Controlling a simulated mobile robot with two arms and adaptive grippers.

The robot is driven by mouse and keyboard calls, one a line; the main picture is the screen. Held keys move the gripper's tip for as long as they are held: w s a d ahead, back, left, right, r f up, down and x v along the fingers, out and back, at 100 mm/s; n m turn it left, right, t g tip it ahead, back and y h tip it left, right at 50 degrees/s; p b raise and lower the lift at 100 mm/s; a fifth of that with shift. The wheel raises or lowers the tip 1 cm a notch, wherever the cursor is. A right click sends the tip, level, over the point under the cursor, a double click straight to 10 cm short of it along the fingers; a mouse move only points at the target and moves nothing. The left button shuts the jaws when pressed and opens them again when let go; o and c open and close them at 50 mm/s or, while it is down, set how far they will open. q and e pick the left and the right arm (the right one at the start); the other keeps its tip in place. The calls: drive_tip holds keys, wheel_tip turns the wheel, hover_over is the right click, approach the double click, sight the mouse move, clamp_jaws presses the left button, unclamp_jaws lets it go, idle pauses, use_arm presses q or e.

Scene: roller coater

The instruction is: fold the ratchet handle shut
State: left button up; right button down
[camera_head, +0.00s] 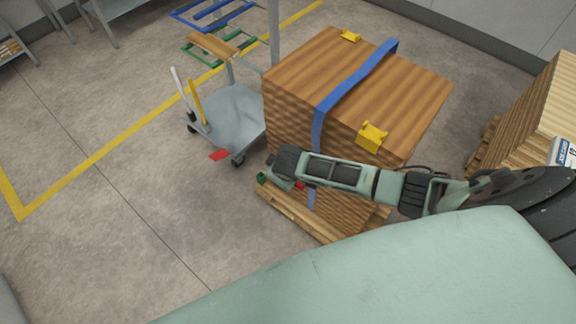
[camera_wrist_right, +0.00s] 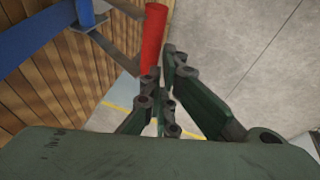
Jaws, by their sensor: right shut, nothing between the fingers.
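The ratchet's red handle (camera_wrist_right: 153,38) stands out from the slatted wood side of the load at the top middle of the right wrist view. Its grey metal body (camera_wrist_right: 88,22) sits on the blue strap (camera_wrist_right: 38,42). In the head view only a bit of red (camera_head: 300,186) shows below my right arm, which hides the rest. My right gripper (camera_wrist_right: 168,62) is shut and empty, its tips at the near end of the red handle; I cannot tell if they touch. In the head view it shows beside the load (camera_head: 264,176). My left gripper is not in view.
The strapped wooden stack (camera_head: 415,90) has yellow corner protectors (camera_head: 372,134) and stands on a pallet (camera_head: 300,222). A grey cart (camera_head: 232,115) stands behind left, with a red piece (camera_head: 219,155) on the floor. Another stack (camera_head: 535,115) is at right. Floor at left is clear.

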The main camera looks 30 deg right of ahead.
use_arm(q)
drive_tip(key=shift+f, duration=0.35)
use_arm(e)
drive_tip(key=shift+s+a+f, duration=0.1)
drive_tip(key=shift+a+f, duration=0.2)
drive_tip(key=shift+f, duration=0.4)
drive_tip(key=shift+s+a+f, duration=0.1)
drive_tip(key=shift+a+f, duration=0.15)
drive_tip(key=shift+f, duration=0.4)
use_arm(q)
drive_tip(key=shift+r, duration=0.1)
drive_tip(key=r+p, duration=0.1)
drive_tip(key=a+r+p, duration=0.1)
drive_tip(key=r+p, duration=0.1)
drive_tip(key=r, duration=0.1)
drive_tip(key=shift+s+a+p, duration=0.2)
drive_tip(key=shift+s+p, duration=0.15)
use_arm(e)
drive_tip(key=a+v, duration=0.2)
drive_tip(key=v, duration=1.1)
drive_tip(key=shift+a, duration=0.25)
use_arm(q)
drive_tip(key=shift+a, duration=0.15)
